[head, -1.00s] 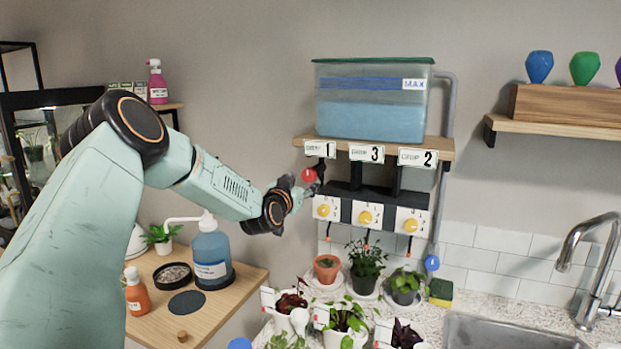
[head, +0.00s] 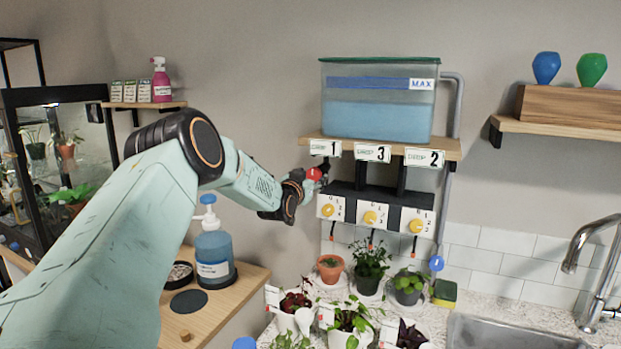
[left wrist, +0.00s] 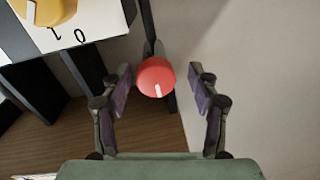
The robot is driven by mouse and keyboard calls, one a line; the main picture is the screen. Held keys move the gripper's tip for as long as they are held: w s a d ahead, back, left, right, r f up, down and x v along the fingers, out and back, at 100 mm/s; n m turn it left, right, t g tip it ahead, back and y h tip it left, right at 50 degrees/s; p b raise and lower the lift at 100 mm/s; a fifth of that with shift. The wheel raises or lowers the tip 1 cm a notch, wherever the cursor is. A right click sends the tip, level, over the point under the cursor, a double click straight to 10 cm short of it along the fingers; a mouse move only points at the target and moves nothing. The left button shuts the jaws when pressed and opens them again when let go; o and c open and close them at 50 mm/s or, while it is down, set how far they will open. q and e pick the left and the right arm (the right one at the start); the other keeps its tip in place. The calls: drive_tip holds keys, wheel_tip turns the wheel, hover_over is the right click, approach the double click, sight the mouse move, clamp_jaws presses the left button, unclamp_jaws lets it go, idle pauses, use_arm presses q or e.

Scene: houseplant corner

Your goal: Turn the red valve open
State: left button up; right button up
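The red valve (head: 313,174) is a small round knob under the left end of the tank shelf, beside the card marked 1. In the left wrist view the red valve (left wrist: 156,77) shows a short white mark on its lower part. My left gripper (left wrist: 161,76) is open, with one finger on each side of the knob and a visible gap on both sides. In the head view my left gripper (head: 306,182) overlaps the valve and partly hides it. My right gripper is in neither view.
The water tank (head: 376,105) stands on the wooden shelf (head: 448,148) above the valve. A row of yellow dials (head: 370,218) sits just to the right and below. Potted plants (head: 371,263) stand underneath. A blue pump bottle (head: 213,255) stands below my left arm.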

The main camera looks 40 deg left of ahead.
use_arm(q)
drive_tip(key=shift+w+f, duration=0.1)
drive_tip(key=shift+w, duration=0.05)
drive_tip(key=shift+c, duration=0.7)
drive_tip(key=shift+d, duration=0.3)
drive_tip(key=c, duration=0.3)
drive_tip(key=shift+d+r, duration=0.1)
drive_tip(key=shift+r, duration=0.15)
drive_tip(key=shift+c, duration=0.7)
drive_tip(key=shift+a, duration=0.2)
drive_tip(key=c, duration=0.3)
drive_tip(key=shift+f, duration=0.1)
drive_tip(key=shift+c, duration=0.9)
drive_tip(key=shift+d, duration=0.1)
